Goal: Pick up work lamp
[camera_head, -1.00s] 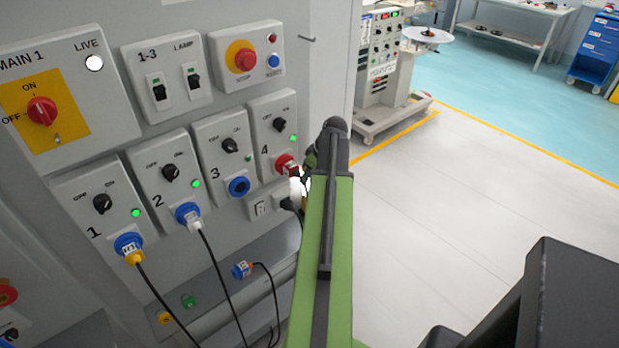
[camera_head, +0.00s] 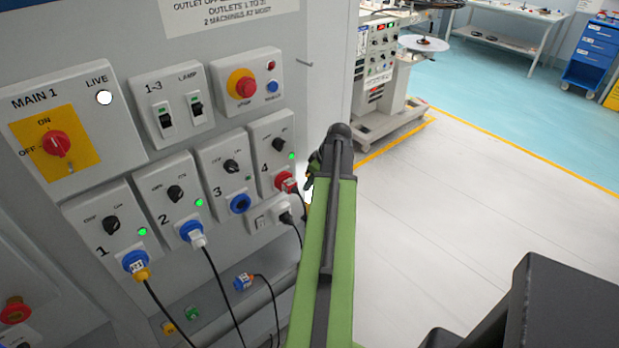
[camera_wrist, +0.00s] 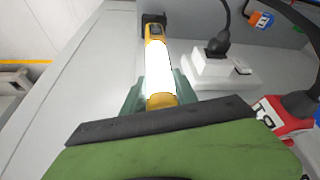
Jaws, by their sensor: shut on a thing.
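The work lamp (camera_wrist: 159,62) is a yellow stick with a bright glowing white middle and a dark end cap at its far end. My gripper (camera_wrist: 160,93) shows in the wrist view with its green fingers on both sides of the lamp's lower part, shut on it. The lamp lies close to the grey cabinet face; whether it touches the face I cannot tell. In the head view only a thin glowing strip of the lamp (camera_head: 308,192) shows beside my green arm, which hides most of the gripper.
The grey panel carries numbered outlets with plugs and cables; outlet 4's red plug (camera_head: 286,182) is near my gripper. A white socket box (camera_wrist: 212,70) with a black plug sits right of the lamp.

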